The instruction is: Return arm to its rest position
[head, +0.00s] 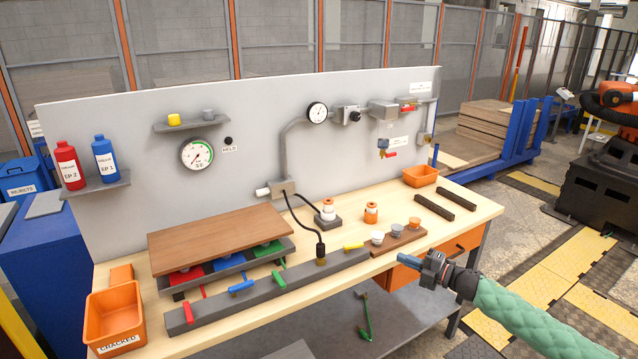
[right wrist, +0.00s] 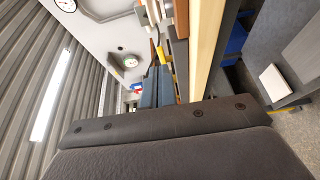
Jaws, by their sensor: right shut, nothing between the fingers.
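My right gripper (head: 432,268) is in the head view, at the end of an arm with a green padded sleeve that comes in from the lower right. It is shut and empty, in front of the front edge of the workbench (head: 470,214), apart from everything on it. A brown board (head: 215,238) lies flat at the left of the bench, over a rack with red, blue and green pieces. My left gripper is in neither view.
An orange bin marked CRACKED (head: 118,312) stands at the bench's left front. A grey bar (head: 268,290) with coloured handles runs along the front. A brown holder (head: 397,240) with small knobs is near the gripper. The floor right of the bench is open.

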